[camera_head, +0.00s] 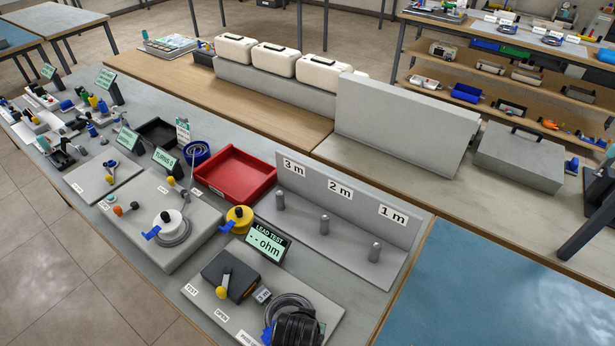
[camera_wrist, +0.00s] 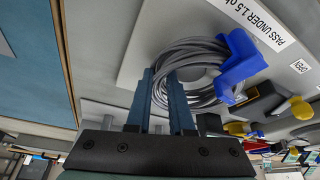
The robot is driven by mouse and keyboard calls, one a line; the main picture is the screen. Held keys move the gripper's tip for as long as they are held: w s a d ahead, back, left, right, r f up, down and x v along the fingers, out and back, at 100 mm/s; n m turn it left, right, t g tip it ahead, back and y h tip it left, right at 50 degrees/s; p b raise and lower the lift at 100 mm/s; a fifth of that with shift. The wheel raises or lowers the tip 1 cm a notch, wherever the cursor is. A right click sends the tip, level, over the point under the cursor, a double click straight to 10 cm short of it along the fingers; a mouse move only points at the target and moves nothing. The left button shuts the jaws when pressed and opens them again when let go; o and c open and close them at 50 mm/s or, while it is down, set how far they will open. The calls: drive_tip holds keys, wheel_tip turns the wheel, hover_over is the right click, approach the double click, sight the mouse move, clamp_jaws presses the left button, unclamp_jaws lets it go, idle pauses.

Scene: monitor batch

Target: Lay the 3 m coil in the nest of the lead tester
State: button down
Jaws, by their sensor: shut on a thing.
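A grey cable coil (camera_wrist: 200,62) with a blue clip (camera_wrist: 238,60) is between the fingers of my gripper (camera_wrist: 164,85) in the wrist view. The gripper is shut on the coil's near side. In the head view the coil (camera_head: 288,301) shows behind my dark gripper (camera_head: 297,328), over the front right of the lead tester's plate (camera_head: 208,298). The tester's display (camera_head: 265,243) reads "-- ohm". A dark block (camera_head: 240,272) and a yellow-knobbed lever (camera_head: 222,291) are left of the coil. The nest is not clearly visible, and I cannot tell whether the coil touches the plate.
A grey rack (camera_head: 330,215) with empty pegs labelled 3 m, 2 m and 1 m stands behind the tester. A red tray (camera_head: 235,173) and a yellow reel (camera_head: 240,217) are left of the rack. Another grey coil (camera_head: 176,232) lies on the turns-counter station.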

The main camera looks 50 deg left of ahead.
drive_tip(key=shift+f, duration=0.4)
idle(0.3)
drive_tip(key=c, duration=0.7)
unclamp_jaws()
drive_tip(key=shift+s+a, duration=0.15)
drive_tip(key=shift+r, duration=0.1)
drive_tip(key=v, duration=1.2)
drive_tip(key=shift+d+r, duration=0.35)
drive_tip(key=shift+d, duration=0.05)
